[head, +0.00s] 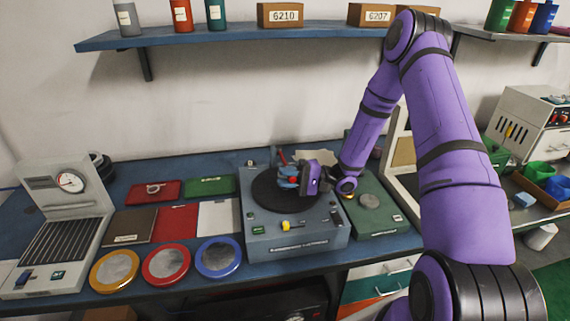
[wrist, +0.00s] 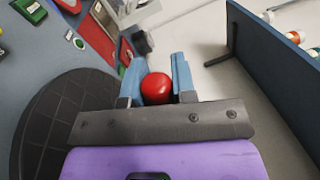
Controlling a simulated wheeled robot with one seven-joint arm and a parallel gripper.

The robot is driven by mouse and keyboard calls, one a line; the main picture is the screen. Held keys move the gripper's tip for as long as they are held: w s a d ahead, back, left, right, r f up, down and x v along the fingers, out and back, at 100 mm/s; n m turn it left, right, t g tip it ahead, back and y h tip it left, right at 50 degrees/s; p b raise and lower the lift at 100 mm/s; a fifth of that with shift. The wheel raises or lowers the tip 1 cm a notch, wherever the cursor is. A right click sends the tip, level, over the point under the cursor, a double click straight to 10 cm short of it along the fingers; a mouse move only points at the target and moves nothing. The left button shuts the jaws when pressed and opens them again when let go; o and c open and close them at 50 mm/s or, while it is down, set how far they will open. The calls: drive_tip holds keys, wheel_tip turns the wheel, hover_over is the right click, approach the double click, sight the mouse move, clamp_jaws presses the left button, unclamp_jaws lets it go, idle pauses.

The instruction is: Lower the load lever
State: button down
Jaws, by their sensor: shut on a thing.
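The tester (head: 300,234) is a grey-blue box with a round black plate (head: 268,196) on top, standing mid-bench in the head view. My gripper (head: 286,177) is over the plate, its blue fingers pointing left. In the wrist view, my gripper (wrist: 157,70) has a round red knob (wrist: 156,88) between its two blue fingers, and it is shut on this knob. The knob looks like the load lever's end; it shows small and red in the head view (head: 292,180). A short red bar (head: 282,157) shows just behind the fingers. The lever's shaft is mostly hidden.
A green unit (head: 381,220) stands right of the tester. Red, yellow and blue ringed discs (head: 166,264) and coloured mats lie left of it. A gauge press (head: 66,222) stands at far left. A wall shelf (head: 226,35) with bottles and boxes hangs above.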

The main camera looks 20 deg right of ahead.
drive_tip(key=shift+s+f+n, duration=0.15)
drive_tip(key=shift+f+n, duration=0.35)
drive_tip(key=shift+f, duration=0.4)
drive_tip(key=c, duration=0.9)
unclamp_jaws()
drive_tip(key=v, duration=1.1)
